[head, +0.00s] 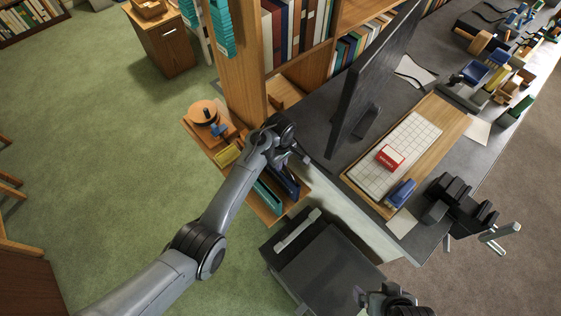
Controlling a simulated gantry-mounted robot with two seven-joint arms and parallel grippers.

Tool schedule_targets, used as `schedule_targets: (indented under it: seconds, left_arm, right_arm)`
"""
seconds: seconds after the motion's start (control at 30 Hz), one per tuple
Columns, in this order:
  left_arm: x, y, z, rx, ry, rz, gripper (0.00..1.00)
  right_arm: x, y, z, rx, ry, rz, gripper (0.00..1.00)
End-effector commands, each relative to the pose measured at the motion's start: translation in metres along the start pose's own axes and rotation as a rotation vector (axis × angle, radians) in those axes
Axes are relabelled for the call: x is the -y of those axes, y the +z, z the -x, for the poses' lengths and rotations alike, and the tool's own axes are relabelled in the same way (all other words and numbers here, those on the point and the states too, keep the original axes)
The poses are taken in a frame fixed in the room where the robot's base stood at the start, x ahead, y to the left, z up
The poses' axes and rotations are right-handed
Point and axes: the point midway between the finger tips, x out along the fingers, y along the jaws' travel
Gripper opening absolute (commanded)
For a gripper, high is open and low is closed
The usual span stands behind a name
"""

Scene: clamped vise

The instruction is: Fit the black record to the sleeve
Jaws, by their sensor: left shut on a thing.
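My left gripper (303,156) is over the right end of a small wooden shelf unit, beside the desk edge. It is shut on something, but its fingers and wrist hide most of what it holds. A dark flat piece (289,184) stands on edge just below the gripper. I cannot tell whether it is the black record or whether it is in the grip. A teal flat piece (267,197) stands beside it and may be a sleeve; no sleeve is clearly identifiable. Part of my right arm shows at the bottom edge, its fingertips not clearly visible.
A black monitor (372,75) stands on the desk. A red box (390,157) lies on a gridded board (405,150). A dark cabinet (330,268) stands below.

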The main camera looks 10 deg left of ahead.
Motion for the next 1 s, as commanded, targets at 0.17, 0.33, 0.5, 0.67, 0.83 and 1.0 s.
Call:
schedule_targets:
  seconds: [0.17, 0.33, 0.5, 0.67, 0.83, 1.0]
  left_arm:
    - [0.0001, -0.0001, -0.0054, 0.0, 0.0, 0.0, 0.0]
    - [0.0002, -0.0001, -0.009, 0.0, 0.0, 0.0, 0.0]
    - [0.0001, -0.0001, -0.0084, 0.0, 0.0, 0.0, 0.3]
    - [0.0001, -0.0001, -0.0083, 0.0, 0.0, 0.0, 0.38]
    - [0.0001, 0.0, -0.0082, 0.0, 0.0, 0.0, 0.38]
    - [-0.0006, 0.0, 0.0004, -0.001, 0.001, 0.0, 0.38]
  right_arm:
    - [0.0001, 0.001, -0.003, 0.0, 0.0, 0.0, 1.0]
    - [0.0002, 0.0015, -0.0047, 0.0, 0.0, 0.0, 1.0]
    - [0.0002, 0.0013, -0.0042, 0.0, 0.0, 0.0, 1.0]
    - [0.0002, 0.0013, -0.0042, 0.0, 0.0, 0.0, 1.0]
    - [0.0002, 0.0013, -0.0043, 0.0, 0.0, 0.0, 1.0]
    - [0.0002, 0.0016, -0.005, 0.0, 0.0, 0.0, 1.0]
